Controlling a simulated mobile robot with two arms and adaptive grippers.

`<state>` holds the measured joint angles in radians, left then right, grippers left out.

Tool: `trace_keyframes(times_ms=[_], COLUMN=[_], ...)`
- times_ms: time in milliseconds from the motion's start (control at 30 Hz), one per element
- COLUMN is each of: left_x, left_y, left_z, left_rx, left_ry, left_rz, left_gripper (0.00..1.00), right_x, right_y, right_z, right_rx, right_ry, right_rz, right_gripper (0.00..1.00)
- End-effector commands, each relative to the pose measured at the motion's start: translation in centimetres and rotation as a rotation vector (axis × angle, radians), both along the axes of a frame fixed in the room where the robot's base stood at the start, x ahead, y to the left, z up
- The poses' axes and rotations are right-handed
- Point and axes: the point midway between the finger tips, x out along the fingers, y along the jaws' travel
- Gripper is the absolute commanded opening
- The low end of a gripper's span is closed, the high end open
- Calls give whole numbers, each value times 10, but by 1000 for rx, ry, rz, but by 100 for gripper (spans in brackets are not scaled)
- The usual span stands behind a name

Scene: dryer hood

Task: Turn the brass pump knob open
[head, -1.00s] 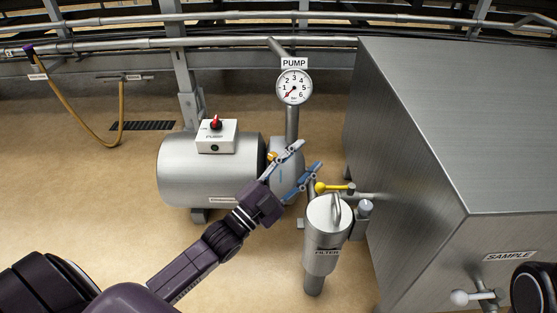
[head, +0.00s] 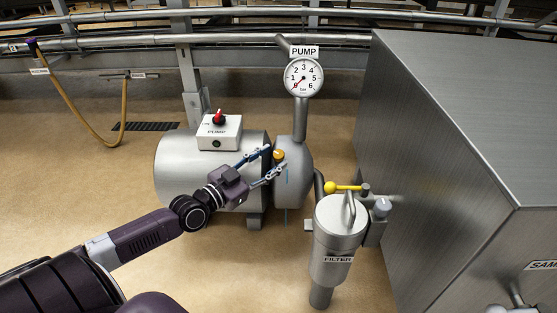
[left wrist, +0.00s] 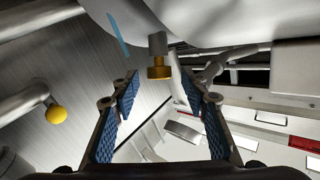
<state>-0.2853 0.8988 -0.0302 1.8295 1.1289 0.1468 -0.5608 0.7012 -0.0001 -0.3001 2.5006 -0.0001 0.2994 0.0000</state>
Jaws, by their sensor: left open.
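The brass pump knob (head: 278,155) sits on the grey pump head at the right end of the pump's cylinder. In the left wrist view the brass knob (left wrist: 159,68) is on a short stem, between and just beyond the fingertips. My left gripper (head: 275,159) is open, with one finger on each side of the knob in the head view. Its blue-padded fingers also show in the left wrist view (left wrist: 159,82), and I see no clear contact with the knob. My right gripper is not in view.
A white pump switch box (head: 219,132) with a red knob sits on the cylinder (head: 185,170). A gauge (head: 304,77) stands behind. The steel filter (head: 333,262) and a yellow-ended lever (head: 330,188) are to the right, before a large metal tank (head: 450,130).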

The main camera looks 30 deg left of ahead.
Motion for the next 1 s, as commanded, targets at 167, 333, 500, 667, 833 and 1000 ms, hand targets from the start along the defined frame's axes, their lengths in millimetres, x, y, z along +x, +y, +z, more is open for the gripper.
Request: trace_keyframes(times_ms=[167, 333, 500, 667, 833, 1000], left_x=[21, 30, 31, 31, 31, 31], left_y=[-4, -6, -7, -7, -7, -6], left_z=[-1, 0, 0, 0, 0, 0], left_rx=[-2, 1, 2, 1, 2, 2], left_ry=[-4, -1, 0, 0, 0, 0], left_rz=[1, 0, -1, -1, -1, -1], left_gripper=[41, 41, 41, 39, 20, 2], right_x=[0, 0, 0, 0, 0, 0], right_y=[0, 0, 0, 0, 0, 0], right_z=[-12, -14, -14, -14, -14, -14], right_rx=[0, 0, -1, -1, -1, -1], right_ry=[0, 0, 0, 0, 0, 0], right_rz=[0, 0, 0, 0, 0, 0], right_gripper=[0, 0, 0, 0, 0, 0])
